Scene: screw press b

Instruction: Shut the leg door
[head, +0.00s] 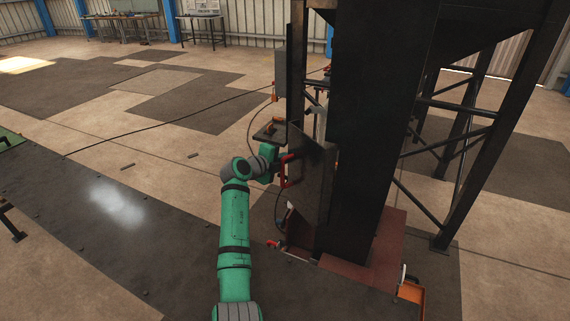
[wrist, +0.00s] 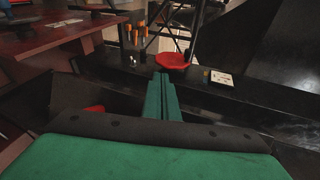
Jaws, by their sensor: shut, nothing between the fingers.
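The leg door (head: 318,182) is a dark flat panel with a red handle (head: 290,170), beside the tall dark press leg (head: 365,140) in the head view. It stands ajar, angled out from the leg. My green arm reaches up to the door's left side, and its wrist is close to the red handle; whether they touch I cannot tell. The fingertips are hidden there in the head view. In the wrist view my gripper (wrist: 161,78) shows its green fingers shut together and empty, pointing into a dark interior.
In the wrist view a red round piece (wrist: 173,61) lies just beyond the fingertips, with orange-handled tools (wrist: 140,34) behind and a white plate (wrist: 221,78) to the right. A grey box (head: 280,74) is above my wrist. The floor to the left is open, crossed by a cable.

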